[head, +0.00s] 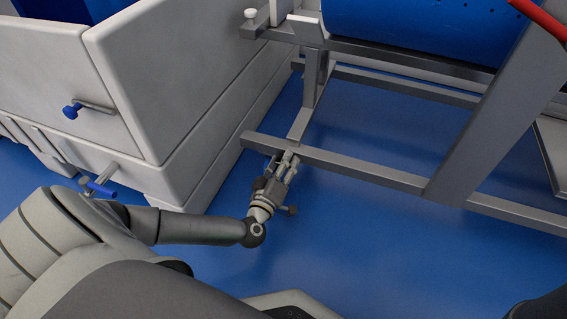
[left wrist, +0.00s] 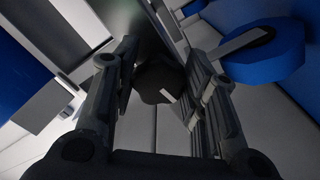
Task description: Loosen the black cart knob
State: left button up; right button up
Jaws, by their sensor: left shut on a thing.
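My left gripper (head: 287,158) reaches the end of the cart's grey lower rail (head: 345,167) in the head view. In the left wrist view the black knob (left wrist: 158,82) sits between the two fingers of the left gripper (left wrist: 160,90). The fingers are shut on it, one on each side. The knob is dark and lobed, with a light strip at its right edge. In the head view the knob is hidden by the gripper and rail. My right gripper is in neither view.
A white tub housing (head: 200,95) stands close on the left, with blue-tipped handles (head: 72,111). The cart's sloping grey post (head: 500,110) and a blue tub (head: 410,28) are at the right. A blue handle (left wrist: 262,58) shows in the left wrist view. Blue floor (head: 340,250) is open in front.

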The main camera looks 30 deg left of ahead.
pick_arm(q)
jog(key=shift+r+n+p, duration=0.1)
jog(key=shift+n+p, duration=2.85)
jog(key=shift+n, duration=1.95)
jog(key=o, duration=1)
